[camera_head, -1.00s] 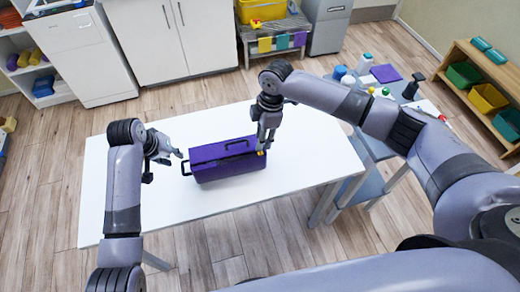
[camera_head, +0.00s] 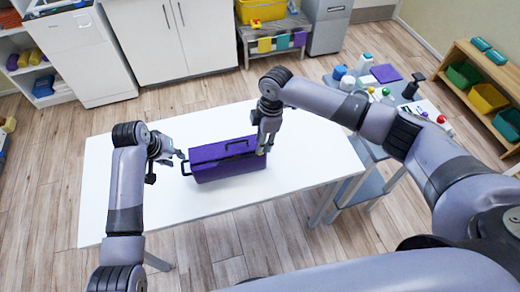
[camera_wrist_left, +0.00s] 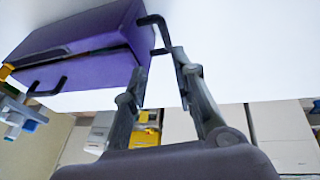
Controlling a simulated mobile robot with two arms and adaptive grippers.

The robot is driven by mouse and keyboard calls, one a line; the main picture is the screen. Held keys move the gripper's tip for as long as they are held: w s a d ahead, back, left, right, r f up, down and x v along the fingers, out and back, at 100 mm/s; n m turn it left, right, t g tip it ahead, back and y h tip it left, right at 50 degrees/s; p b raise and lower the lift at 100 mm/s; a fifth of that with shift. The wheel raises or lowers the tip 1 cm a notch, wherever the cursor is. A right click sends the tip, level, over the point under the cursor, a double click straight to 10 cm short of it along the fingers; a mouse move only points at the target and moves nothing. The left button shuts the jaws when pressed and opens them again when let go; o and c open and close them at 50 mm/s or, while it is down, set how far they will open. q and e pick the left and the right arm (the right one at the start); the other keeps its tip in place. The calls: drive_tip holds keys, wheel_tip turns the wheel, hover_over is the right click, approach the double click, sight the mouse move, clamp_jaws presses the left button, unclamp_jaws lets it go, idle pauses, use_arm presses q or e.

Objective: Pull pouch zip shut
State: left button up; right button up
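The purple pouch (camera_head: 228,165) lies on the white table (camera_head: 130,215), with a dark zip line along it and a black loop at its left end. In the left wrist view the pouch (camera_wrist_left: 85,70) fills the upper left. My left gripper (camera_head: 178,160) is open beside the left-end loop. In the left wrist view, its fingertips (camera_wrist_left: 160,80) are apart close to the loop (camera_wrist_left: 160,35), and I see no grip on it.
A side trolley (camera_head: 372,150) with bottles stands right of the table, under my right arm. A wooden shelf (camera_head: 470,95) with coloured bins is at the far right. White cabinets (camera_head: 165,40) stand behind. The table is clear left of and in front of the pouch.

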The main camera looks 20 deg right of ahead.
drive_tip(key=shift+f, duration=1.6)
drive_tip(key=shift+c, duration=0.4)
clamp_jaws()
use_arm(q)
drive_tip(key=shift+f, duration=0.15)
drive_tip(key=shift+f, duration=3.6)
drive_tip(key=shift+c, duration=0.4)
clamp_jaws()
